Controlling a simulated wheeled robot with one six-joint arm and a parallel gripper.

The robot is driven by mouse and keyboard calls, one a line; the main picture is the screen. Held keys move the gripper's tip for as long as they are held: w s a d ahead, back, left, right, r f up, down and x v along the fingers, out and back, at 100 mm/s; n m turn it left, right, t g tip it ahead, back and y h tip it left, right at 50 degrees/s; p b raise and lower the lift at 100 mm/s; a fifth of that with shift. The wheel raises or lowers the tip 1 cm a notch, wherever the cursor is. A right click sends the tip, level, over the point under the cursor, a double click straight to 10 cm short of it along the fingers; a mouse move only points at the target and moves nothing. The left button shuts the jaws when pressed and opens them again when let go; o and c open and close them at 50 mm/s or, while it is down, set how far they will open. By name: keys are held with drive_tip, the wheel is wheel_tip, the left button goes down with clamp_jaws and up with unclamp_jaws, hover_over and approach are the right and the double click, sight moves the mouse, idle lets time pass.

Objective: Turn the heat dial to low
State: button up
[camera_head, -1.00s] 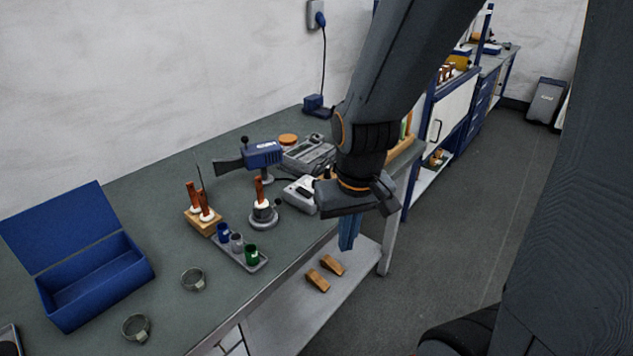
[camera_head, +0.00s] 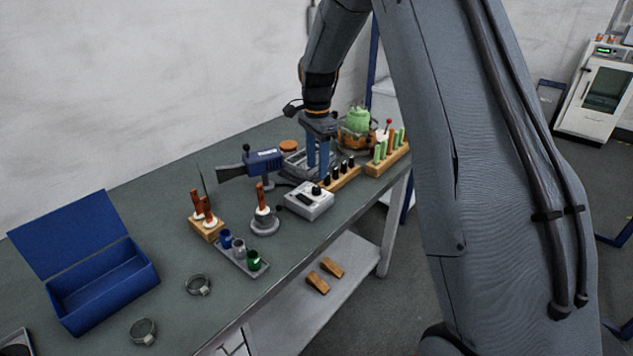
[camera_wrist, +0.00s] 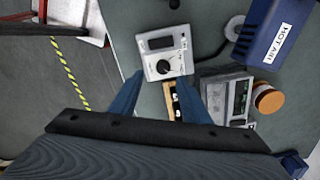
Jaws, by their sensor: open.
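The heat control box (camera_head: 309,201) is a small light-grey unit with a dark display and a round dial, standing near the bench's front edge. In the wrist view the box (camera_wrist: 166,54) lies just ahead of my fingertips, and its black dial (camera_wrist: 163,67) with a white centre shows on the near part of its face. The dial's exact setting is too small to read. My gripper (camera_head: 318,170) points down over the bench, behind the box in the head view. In the wrist view its two blue fingers (camera_wrist: 160,88) are apart with nothing held between them.
A blue hot-air tool (camera_head: 263,160) stands left of my gripper, and a grey instrument (camera_wrist: 238,95) lies beside my finger. Wooden racks (camera_head: 388,158) stand to the right. A soldering stand (camera_head: 264,222) is left of the box. The bench front edge is close to the box.

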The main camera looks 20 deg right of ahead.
sight(317, 188)
drive_tip(key=shift+w+d+f, duration=0.1)
drive_tip(key=shift+w, duration=0.25)
drive_tip(key=shift+f+m, duration=0.25)
drive_tip(key=shift+m, duration=0.05)
drive_tip(key=shift+f+p, duration=1.45)
drive_tip(key=shift+f, duration=2.15)
drive_tip(key=shift+c, duration=0.3)
drive_tip(key=c, duration=1)
